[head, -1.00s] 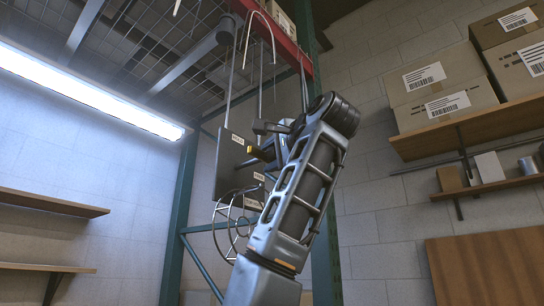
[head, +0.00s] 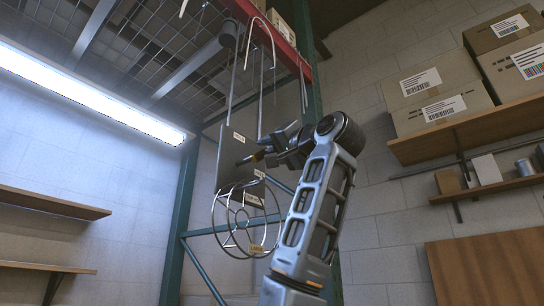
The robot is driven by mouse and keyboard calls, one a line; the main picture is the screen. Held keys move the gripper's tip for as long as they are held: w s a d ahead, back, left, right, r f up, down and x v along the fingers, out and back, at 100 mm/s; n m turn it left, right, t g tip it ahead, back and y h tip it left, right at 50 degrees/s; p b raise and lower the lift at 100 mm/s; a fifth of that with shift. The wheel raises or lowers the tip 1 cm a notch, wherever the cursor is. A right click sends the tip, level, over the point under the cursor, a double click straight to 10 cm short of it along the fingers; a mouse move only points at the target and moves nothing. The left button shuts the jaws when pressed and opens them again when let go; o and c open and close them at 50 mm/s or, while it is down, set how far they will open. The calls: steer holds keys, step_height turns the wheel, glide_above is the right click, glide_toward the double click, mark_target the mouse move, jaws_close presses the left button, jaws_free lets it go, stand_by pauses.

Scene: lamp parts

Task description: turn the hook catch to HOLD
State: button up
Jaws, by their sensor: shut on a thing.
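A dark grey plate (head: 228,165) hangs under the red beam on thin rods, with small white labels on its face. My gripper (head: 262,156) is at the plate's right side. It is shut on a small part with a yellow end, which I take to be the hook catch (head: 257,157). My fingers cover most of it, so which way it points cannot be told. The label lettering is too small to read.
A red beam (head: 290,48) and a wire-mesh deck (head: 150,45) are overhead. Green posts stand left and right of the plate. A lit tube lamp (head: 90,92) is at upper left. Shelves with cartons (head: 435,105) are at right.

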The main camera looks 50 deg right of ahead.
steer(key=n+y, duration=0.1)
steer(key=n, duration=0.2)
steer(key=n+t+y+b, duration=0.1)
steer(key=n, duration=0.2)
steer(key=shift+f, duration=0.15)
steer(key=n+y, duration=0.2)
steer(key=n, duration=0.2)
steer(key=n+y, duration=0.2)
steer(key=n, duration=0.2)
steer(key=shift+a+y, duration=0.2)
steer(key=shift+y, duration=0.2)
steer(key=shift+n, duration=0.3)
steer(key=o, duration=1)
steer(key=b+v, duration=0.2)
steer(key=v, duration=0.5)
steer(key=shift+s+b, duration=0.35)
steer(key=shift+f, duration=0.1)
